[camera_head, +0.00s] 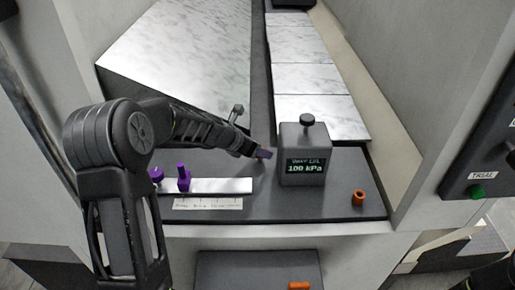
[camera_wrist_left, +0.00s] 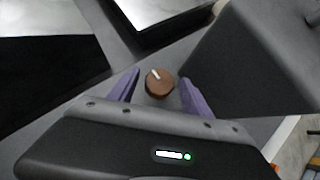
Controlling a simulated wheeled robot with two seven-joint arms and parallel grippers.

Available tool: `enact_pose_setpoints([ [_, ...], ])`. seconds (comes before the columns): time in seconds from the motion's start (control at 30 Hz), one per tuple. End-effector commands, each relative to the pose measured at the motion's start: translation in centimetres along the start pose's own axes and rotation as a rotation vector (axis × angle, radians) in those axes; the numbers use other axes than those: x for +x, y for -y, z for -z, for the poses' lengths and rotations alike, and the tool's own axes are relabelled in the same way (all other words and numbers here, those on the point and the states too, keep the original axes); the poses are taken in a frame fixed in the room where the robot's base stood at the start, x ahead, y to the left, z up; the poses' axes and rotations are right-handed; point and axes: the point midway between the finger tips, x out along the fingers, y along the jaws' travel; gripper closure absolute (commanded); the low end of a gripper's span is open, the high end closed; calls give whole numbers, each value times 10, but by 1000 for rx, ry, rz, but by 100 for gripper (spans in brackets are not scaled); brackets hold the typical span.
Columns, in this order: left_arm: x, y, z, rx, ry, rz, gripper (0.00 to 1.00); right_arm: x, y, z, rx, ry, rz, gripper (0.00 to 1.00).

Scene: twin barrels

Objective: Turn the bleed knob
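A round brown knob (camera_wrist_left: 159,84) with a white pointer line shows in the left wrist view, low beside a dark grey box. I take it for the bleed knob; in the head view I cannot make it out. My left gripper (camera_head: 263,154) is at the left side of the grey gauge box (camera_head: 291,143), whose screen reads 100 kPa. In the left wrist view its purple fingers (camera_wrist_left: 158,92) are apart, one on each side of the knob, with gaps showing. I cannot tell whether the fingertips reach down to its level. My right gripper is not in view.
A black knob (camera_head: 307,120) tops the gauge box. An orange cylinder (camera_head: 359,198) stands to its right. White marble slabs (camera_head: 313,80) lie behind. A panel with a green button (camera_head: 477,192) is at the right.

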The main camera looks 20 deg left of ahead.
Motion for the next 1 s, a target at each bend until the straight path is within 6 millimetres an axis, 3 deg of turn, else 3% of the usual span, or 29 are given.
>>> enact_pose_setpoints([
  [0.67,0,0,0,1,0,0,99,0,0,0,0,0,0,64],
  [1.0,0,-1,0,19,-1,19,100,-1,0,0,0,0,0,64],
])
